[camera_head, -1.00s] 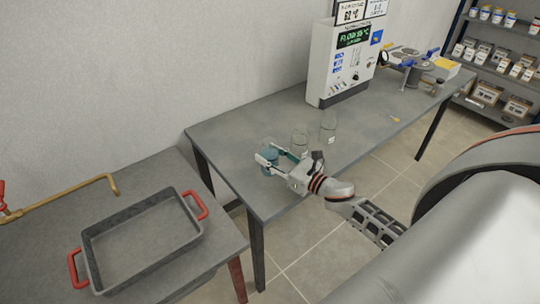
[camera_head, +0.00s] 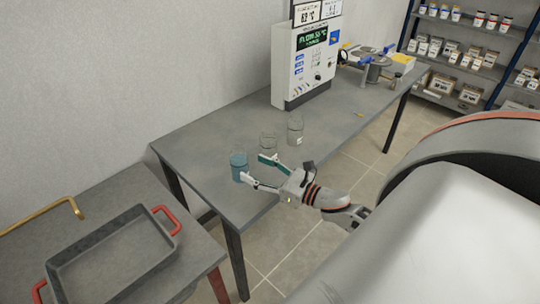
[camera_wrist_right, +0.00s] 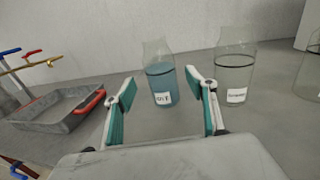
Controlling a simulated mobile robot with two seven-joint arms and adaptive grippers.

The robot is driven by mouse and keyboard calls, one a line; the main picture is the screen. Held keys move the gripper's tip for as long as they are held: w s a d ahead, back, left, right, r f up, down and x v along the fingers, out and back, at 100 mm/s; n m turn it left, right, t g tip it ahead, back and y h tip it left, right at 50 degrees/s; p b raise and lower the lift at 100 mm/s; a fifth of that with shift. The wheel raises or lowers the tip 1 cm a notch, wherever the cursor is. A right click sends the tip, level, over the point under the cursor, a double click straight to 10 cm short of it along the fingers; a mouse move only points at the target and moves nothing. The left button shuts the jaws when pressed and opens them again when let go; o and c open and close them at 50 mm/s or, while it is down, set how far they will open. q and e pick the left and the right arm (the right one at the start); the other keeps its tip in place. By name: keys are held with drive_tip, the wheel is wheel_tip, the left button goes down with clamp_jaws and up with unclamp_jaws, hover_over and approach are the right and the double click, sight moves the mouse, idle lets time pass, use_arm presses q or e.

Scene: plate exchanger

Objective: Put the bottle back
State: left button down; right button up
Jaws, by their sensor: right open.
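A glass bottle with blue liquid (camera_head: 239,167) stands upright on the long grey table, near its left end. In the right wrist view the blue-liquid bottle (camera_wrist_right: 161,84) has a white label and stands ahead, between the lines of the fingers. My right gripper (camera_head: 257,169) is open and empty, just right of the bottle and apart from it. Two clear bottles (camera_head: 268,142) (camera_head: 295,129) stand behind it in a row; the nearer one also shows in the wrist view (camera_wrist_right: 235,67). My left gripper is not in view.
A dark tray with red handles (camera_head: 110,254) lies on a lower grey table at left. A white control unit with displays (camera_head: 306,68) stands farther along the long table (camera_head: 200,133). Shelves with jars and boxes stand at the back right.

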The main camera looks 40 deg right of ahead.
drive_tip(key=v, duration=0.5)
drive_tip(key=shift+b, duration=0.35)
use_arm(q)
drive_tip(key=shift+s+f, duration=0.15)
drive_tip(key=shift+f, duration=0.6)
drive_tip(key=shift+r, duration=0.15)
